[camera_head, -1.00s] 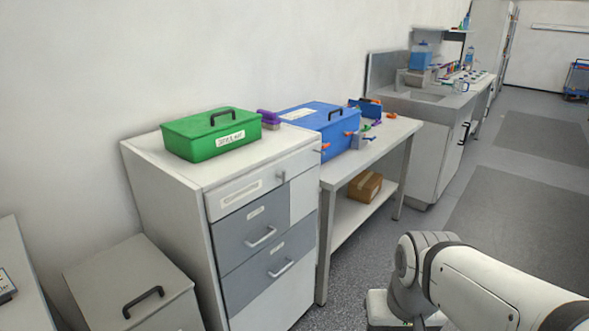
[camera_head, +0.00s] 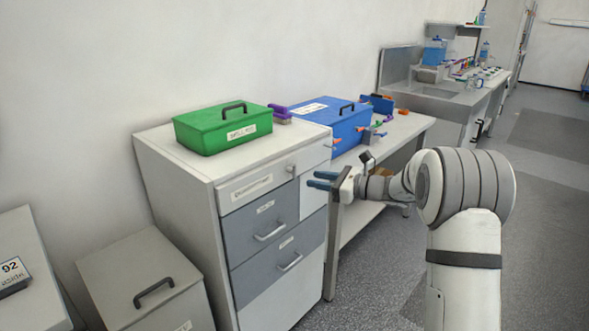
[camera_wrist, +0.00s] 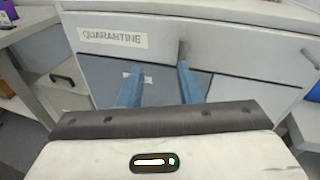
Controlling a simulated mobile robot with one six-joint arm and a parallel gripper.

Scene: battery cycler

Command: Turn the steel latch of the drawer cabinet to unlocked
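The drawer cabinet (camera_head: 170,190) stands at the left-centre in the head view, white with grey drawer fronts. Its small steel latch (camera_head: 291,169) is at the right end of the labelled top front. In the wrist view the latch (camera_wrist: 183,48) looks roughly upright, right of the QUARANTINE label (camera_wrist: 113,38). My gripper (camera_head: 313,180) has its blue fingers pointed at the cabinet front, just right of and slightly below the latch in the head view. In the wrist view my gripper (camera_wrist: 160,66) is open and empty; the latch appears just beyond the right fingertip. Contact cannot be told.
A green box (camera_head: 222,128) sits on the cabinet. A blue box (camera_head: 325,122) and small tools are on the bench (camera_head: 412,126) to the right. A low grey cabinet (camera_head: 150,270) with a black handle stands at the left. The floor (camera_head: 375,270) before the cabinet is clear.

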